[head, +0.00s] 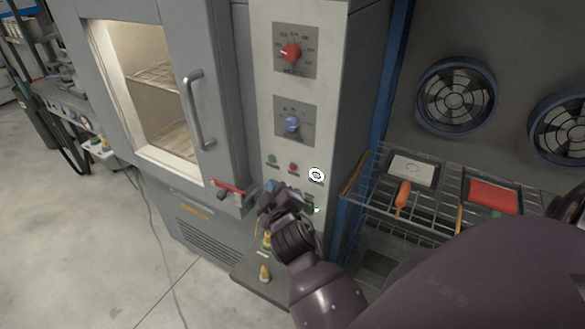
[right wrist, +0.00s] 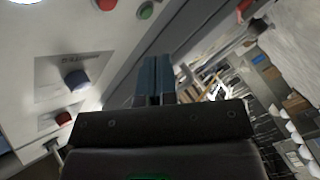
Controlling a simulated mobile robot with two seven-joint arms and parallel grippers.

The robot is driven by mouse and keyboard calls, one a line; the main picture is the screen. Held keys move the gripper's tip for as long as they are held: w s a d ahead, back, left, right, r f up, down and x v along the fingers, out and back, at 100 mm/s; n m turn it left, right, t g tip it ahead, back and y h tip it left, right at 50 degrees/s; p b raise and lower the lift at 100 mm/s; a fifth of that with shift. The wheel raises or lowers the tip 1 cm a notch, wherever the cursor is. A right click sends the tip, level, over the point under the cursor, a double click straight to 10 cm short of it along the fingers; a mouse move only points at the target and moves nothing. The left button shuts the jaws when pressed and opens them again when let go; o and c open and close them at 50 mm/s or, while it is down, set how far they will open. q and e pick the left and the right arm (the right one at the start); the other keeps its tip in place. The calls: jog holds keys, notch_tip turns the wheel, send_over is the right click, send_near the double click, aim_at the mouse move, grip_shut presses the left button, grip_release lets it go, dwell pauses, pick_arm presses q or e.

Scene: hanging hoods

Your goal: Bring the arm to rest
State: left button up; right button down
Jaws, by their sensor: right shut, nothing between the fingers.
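My right arm (head: 325,291) reaches in from the lower right in the head view. Its gripper (head: 270,188) is in front of the lower part of the grey control panel (head: 340,75). In the right wrist view the two blue-grey fingers (right wrist: 155,80) are together with nothing between them. The panel's blue knob (right wrist: 76,79) is left of the fingers in that view, apart from them. In the head view I cannot tell whether the gripper touches the panel. My left gripper does not show in either view.
An oven-like cabinet (head: 212,70) with a window and handle (head: 200,110) stands left of the panel. A wire rack (head: 440,195) with an orange-handled tool (head: 402,196) is on the right. Floor (head: 80,240) is clear at left.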

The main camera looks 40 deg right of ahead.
dwell(0.5)
jog(key=s+a+f+m+g+y, duration=0.1)
jog(key=s+f+m+g+y, duration=0.1)
jog(key=s+f, duration=0.7)
jog(key=s+a+f+m+g+y, duration=0.1)
jog(key=s+f+y, duration=0.3)
jog(key=s+f, duration=0.5)
jog(key=shift+s+a+f+m+g, duration=0.2)
jog(key=shift+s+a+m+g, duration=0.15)
jog(key=shift+m+g, duration=0.3)
dwell(0.4)
